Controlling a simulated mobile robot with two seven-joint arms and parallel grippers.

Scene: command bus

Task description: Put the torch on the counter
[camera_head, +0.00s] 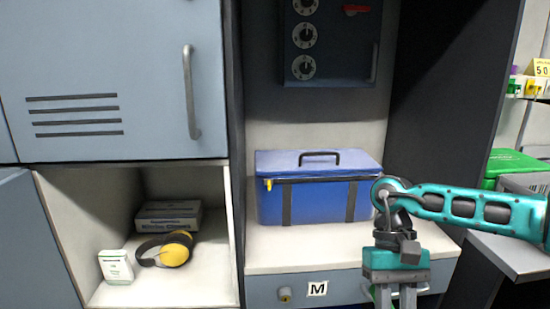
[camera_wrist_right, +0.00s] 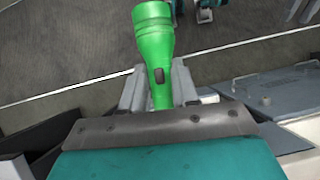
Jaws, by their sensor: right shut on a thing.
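The green torch (camera_wrist_right: 154,45) is between the fingers of my right gripper (camera_wrist_right: 158,92) in the right wrist view, with its wide head pointing away from the wrist. My right gripper is shut on it. In the head view my right gripper (camera_head: 394,295) points down in front of the counter (camera_head: 345,245) at its right side, and only a sliver of green shows beside the fingers. The counter is a pale surface in a recess above a drawer marked M. My left gripper is not in view.
A blue toolbox (camera_head: 318,195) stands at the back of the counter. Free counter surface lies in front of it. A cubby at left holds yellow ear defenders (camera_head: 175,249), a small white box (camera_head: 116,267) and a grey box (camera_head: 168,216). Dark side walls flank the recess.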

